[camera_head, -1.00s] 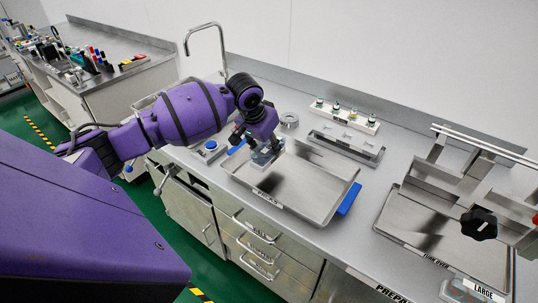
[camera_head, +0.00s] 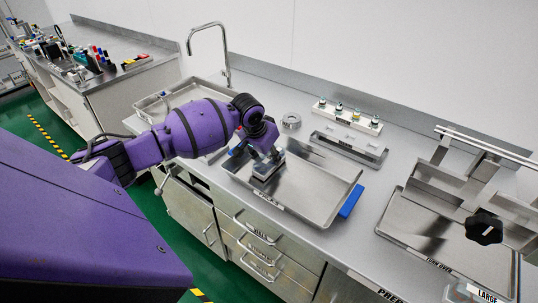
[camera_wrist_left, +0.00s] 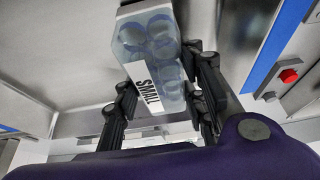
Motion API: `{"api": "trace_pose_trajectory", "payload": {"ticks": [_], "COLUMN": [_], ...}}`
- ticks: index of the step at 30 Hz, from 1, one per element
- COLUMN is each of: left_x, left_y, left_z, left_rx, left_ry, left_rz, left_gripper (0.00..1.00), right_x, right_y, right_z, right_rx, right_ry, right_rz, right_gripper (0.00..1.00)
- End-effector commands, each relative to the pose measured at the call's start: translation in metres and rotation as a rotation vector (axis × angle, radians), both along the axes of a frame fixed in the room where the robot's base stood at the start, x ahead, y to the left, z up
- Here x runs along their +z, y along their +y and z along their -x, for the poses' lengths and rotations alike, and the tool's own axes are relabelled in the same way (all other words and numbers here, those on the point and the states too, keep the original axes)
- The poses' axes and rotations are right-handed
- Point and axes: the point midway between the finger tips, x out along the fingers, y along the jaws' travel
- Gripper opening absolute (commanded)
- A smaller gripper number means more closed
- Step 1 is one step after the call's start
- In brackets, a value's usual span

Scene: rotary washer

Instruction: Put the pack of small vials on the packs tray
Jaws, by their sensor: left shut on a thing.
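The pack of small vials (camera_wrist_left: 150,55) is a clear box with round vials inside and a white "SMALL" label, seen in the left wrist view. My left gripper (camera_wrist_left: 160,95) is shut on it, with black fingers on both sides. In the head view my left gripper (camera_head: 266,158) reaches down over the left part of the packs tray (camera_head: 315,205), a shallow metal tray with blue handles. The pack (camera_head: 265,170) shows there as a small greyish block at or just above the tray floor; I cannot tell whether it touches. My right gripper is not in view.
A rack with several vials (camera_head: 347,115) and a metal holder (camera_head: 349,148) stand behind the tray. A "TURN OVER" tray (camera_head: 440,240) and a metal stand with a black knob (camera_head: 484,227) are at right. Most of the packs tray is bare.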

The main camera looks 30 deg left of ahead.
Motion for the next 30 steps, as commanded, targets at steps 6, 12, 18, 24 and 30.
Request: {"api": "trace_pose_trajectory", "payload": {"ticks": [6,12,18,24,30], "left_x": [-0.004,-0.004,-0.001,0.026,0.069], "left_y": [0.000,0.000,0.000,0.002,0.003], "left_z": [0.000,0.000,0.000,0.008,0.025], "left_rx": [0.000,0.000,0.000,-0.001,-0.001], "left_ry": [0.000,0.001,0.000,-0.004,-0.005], "left_rz": [0.000,0.000,-0.001,-0.002,-0.002], "left_gripper": [0.50,0.57,0.57,0.57,0.57], "right_x": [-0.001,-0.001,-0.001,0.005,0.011], "right_y": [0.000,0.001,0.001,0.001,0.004], "right_z": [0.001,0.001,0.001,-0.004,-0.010], "right_rx": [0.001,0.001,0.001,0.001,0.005], "right_ry": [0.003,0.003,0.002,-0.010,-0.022], "right_rz": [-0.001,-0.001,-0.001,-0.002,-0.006], "right_gripper": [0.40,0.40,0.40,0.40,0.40]}}
